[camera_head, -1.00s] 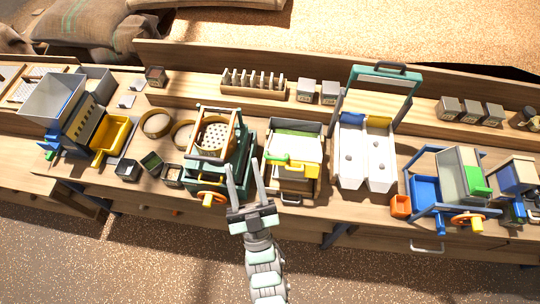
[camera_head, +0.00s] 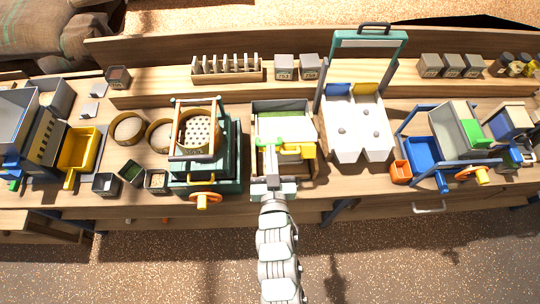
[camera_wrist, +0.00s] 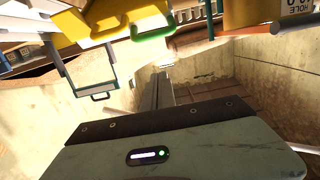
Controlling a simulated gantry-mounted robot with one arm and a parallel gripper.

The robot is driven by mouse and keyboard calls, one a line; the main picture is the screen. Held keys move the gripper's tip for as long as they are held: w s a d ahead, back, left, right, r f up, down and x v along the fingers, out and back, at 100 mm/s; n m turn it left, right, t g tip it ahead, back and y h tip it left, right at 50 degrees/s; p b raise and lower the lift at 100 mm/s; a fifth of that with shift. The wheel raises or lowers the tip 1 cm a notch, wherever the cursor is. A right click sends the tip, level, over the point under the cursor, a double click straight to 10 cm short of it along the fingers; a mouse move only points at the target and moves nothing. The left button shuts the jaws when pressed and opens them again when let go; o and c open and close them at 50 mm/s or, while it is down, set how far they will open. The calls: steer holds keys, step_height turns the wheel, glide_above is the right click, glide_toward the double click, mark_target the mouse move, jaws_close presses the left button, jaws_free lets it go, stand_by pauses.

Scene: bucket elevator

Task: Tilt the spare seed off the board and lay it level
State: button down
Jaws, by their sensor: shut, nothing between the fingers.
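A grey tray unit (camera_head: 284,103) stands in the middle of the bench with a pale board and a green strip (camera_head: 284,114) inside it. A green handle (camera_head: 266,143) and a yellow piece (camera_head: 300,150) lie across its front; in the wrist view the green handle (camera_wrist: 154,50) and yellow piece (camera_wrist: 85,28) hang near the top. I cannot make out loose seed on the board. My gripper (camera_head: 271,165) is shut and empty at the unit's front, just below the green handle. In the wrist view its fingers (camera_wrist: 158,88) lie together between pale walls; contact is unclear.
A green sieve unit with an orange handwheel (camera_head: 206,200) stands close on the left. A white two-lane tray (camera_head: 352,150) stands on the right, with a blue-framed machine (camera_head: 425,150) beyond. A slotted wooden rack (camera_head: 226,75) is behind. The floor in front is clear.

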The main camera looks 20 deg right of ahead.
steer(key=p+x, duration=0.1)
steer(key=x, duration=0.6)
steer(key=shift+w+r+p, duration=0.1)
steer(key=shift+r+p, duration=0.1)
steer(key=shift+p, duration=0.15)
steer(key=f, duration=0.1)
steer(key=s+f, duration=0.1)
steer(key=f+p, duration=0.1)
steer(key=f, duration=0.1)
steer(key=shift+s+a, duration=0.35)
steer(key=shift+s, duration=0.05)
steer(key=s+a+f+t+h+b, duration=0.1)
steer(key=s+f+t+b, duration=0.1)
steer(key=f+b, duration=0.5)
steer(key=s+a+f+t+h+b, duration=0.1)
steer(key=s+f+t+b, duration=0.2)
steer(key=b, duration=1.3)
step_height(320, 180, down, 5)
steer(key=shift+s+f+t+h, duration=0.2)
steer(key=shift+s+t+h, duration=0.15)
steer(key=shift+t, duration=0.75)
steer(key=shift+a+f, duration=0.15)
steer(key=shift+f, duration=0.05)
